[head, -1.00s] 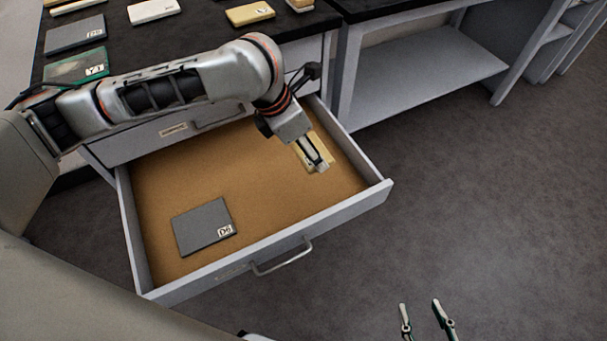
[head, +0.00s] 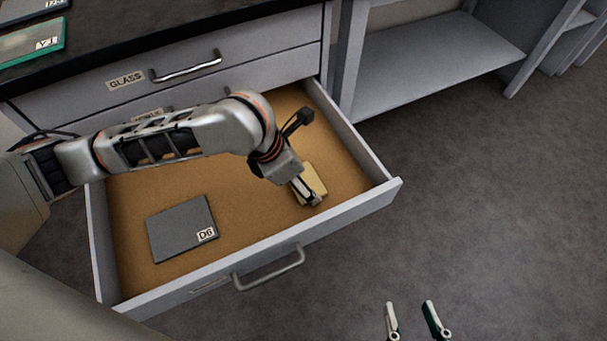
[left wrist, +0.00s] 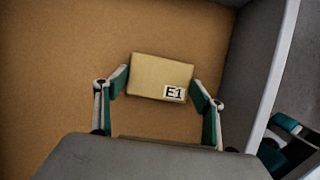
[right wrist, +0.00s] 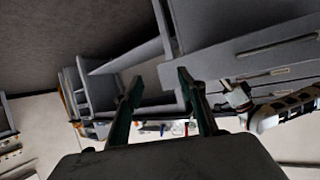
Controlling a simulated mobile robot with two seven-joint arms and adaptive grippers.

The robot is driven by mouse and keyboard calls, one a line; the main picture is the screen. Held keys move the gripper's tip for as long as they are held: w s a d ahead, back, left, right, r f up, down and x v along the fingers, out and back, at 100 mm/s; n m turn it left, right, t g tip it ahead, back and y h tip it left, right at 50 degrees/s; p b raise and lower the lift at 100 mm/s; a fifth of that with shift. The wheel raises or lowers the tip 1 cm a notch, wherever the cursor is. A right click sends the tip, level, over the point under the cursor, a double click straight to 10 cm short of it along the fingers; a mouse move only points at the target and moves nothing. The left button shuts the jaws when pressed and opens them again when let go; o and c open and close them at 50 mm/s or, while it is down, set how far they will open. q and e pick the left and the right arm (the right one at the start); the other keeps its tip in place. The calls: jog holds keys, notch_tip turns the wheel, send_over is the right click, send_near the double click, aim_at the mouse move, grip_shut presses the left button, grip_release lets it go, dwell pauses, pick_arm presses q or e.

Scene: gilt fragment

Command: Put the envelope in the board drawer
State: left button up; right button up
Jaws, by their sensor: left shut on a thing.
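The tan envelope (head: 315,181), marked E1, is inside the open drawer (head: 345,150) at its right side. My left gripper (head: 312,198) reaches down into the drawer and is shut on the envelope. The left wrist view shows the envelope (left wrist: 150,72) between both fingers, over the brown drawer floor (left wrist: 60,70). I cannot tell whether it touches the floor. The drawer front's label is too oblique to read. My right gripper (head: 415,318) is outside the drawer, at the bottom of the head view, with its fingers apart and empty.
A grey flat item marked D6 (head: 180,228) lies at the left of the drawer floor. A shut drawer labelled GLASS (head: 240,65) is above. A green-edged item (head: 30,45) lies on the dark counter. Open floor (head: 500,220) is to the right.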

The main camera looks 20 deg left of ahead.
pick_arm(q)
jog(key=shift+r, duration=0.15)
jog(key=o, duration=1)
pick_arm(e)
jog(key=shift+w+r, duration=0.15)
jog(key=shift+r, duration=0.05)
jog(key=shift+f, duration=0.15)
